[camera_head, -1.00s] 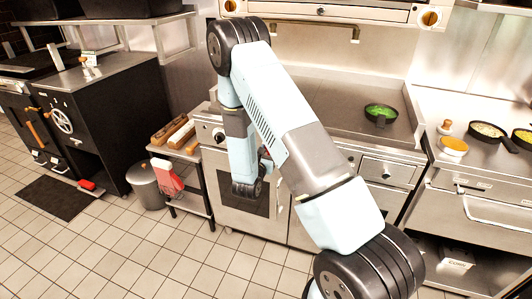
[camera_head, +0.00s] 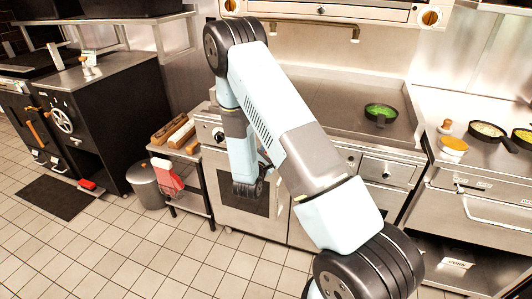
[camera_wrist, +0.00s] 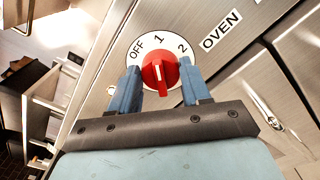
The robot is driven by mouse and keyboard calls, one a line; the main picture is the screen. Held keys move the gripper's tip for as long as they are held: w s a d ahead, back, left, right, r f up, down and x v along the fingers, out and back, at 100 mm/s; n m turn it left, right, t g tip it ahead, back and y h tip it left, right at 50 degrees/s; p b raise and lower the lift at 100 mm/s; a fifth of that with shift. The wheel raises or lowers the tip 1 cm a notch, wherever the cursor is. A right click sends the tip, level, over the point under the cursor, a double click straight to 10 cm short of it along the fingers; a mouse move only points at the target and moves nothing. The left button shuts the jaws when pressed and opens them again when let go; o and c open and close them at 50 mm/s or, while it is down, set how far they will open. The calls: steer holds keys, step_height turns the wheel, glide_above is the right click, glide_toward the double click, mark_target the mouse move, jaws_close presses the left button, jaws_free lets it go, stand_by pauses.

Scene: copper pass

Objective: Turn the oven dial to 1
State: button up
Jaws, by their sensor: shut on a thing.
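The oven dial (camera_wrist: 160,73) is a red knob on a round white plate in the wrist view. The plate reads OFF, 1 and 2 from left to right, and an OVEN label (camera_wrist: 221,30) is to its right. The knob's small white mark is at its top, pointing roughly at the 1. My gripper (camera_wrist: 160,80) has its two blue fingers on either side of the knob, shut on it. In the head view my own arm hides the gripper and the dial. The steel oven front (camera_head: 236,206) shows partly behind the arm.
A small shelf stand (camera_head: 185,165) and a grey bin (camera_head: 146,184) stand left of the oven. A pan with green food (camera_head: 380,114) sits on the cooktop above. The tiled floor in front is clear.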

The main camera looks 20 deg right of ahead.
steer(key=shift+w+r+m, duration=0.1)
steer(key=shift+m, duration=0.5)
steer(key=o, duration=1)
steer(key=v, duration=1.3)
steer(key=shift+s+a, duration=0.25)
steer(key=shift+s, duration=0.1)
